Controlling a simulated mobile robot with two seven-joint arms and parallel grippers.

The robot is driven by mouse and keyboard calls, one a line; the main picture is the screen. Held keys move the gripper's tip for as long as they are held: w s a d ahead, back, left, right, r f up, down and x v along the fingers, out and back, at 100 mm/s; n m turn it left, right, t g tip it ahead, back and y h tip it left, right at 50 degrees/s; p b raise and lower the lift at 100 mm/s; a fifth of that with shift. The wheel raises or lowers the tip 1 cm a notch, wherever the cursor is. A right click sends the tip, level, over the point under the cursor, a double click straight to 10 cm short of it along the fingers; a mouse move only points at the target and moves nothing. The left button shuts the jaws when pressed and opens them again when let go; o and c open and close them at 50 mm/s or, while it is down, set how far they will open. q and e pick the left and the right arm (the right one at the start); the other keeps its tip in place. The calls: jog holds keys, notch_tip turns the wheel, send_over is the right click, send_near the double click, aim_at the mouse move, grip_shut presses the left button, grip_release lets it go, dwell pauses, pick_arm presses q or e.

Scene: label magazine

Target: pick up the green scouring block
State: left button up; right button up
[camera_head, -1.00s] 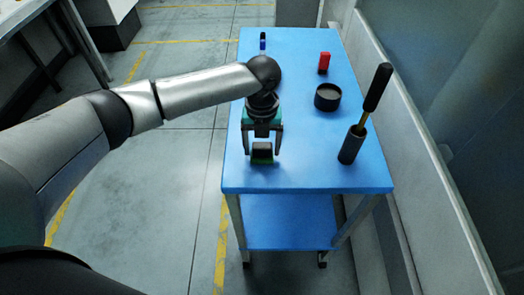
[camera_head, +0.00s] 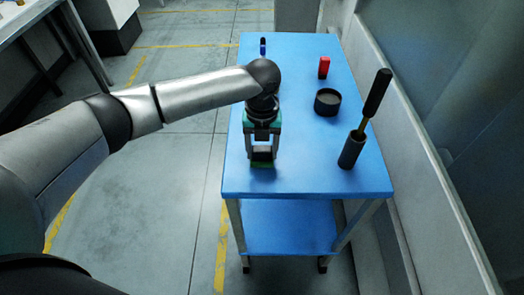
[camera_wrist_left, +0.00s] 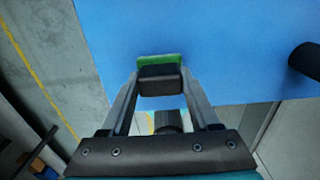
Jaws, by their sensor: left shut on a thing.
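The green scouring block (camera_head: 261,163) has a black upper part and a green lower edge. It stands near the front left of the blue table (camera_head: 310,182). My left gripper (camera_head: 262,155) comes down from above, with its fingers shut on the two sides of the block. In the left wrist view the block's green edge (camera_wrist_left: 159,59) shows beyond its black part, between the fingertips (camera_wrist_left: 160,80). The block appears to be still at the tabletop; a gap below it cannot be made out. My right gripper is not in view.
A black holder (camera_head: 351,150) with a long black-handled tool (camera_head: 376,93) stands at the right. Behind it are a round black bowl (camera_head: 327,102), a red object (camera_head: 324,67) and a small blue object (camera_head: 262,47). The table's middle is clear. A wall runs along the right.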

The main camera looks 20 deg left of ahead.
aim_at(262, 148)
pick_arm(q)
notch_tip(262, 148, up, 20)
jog(key=p, duration=0.3)
jog(key=shift+f, duration=0.25)
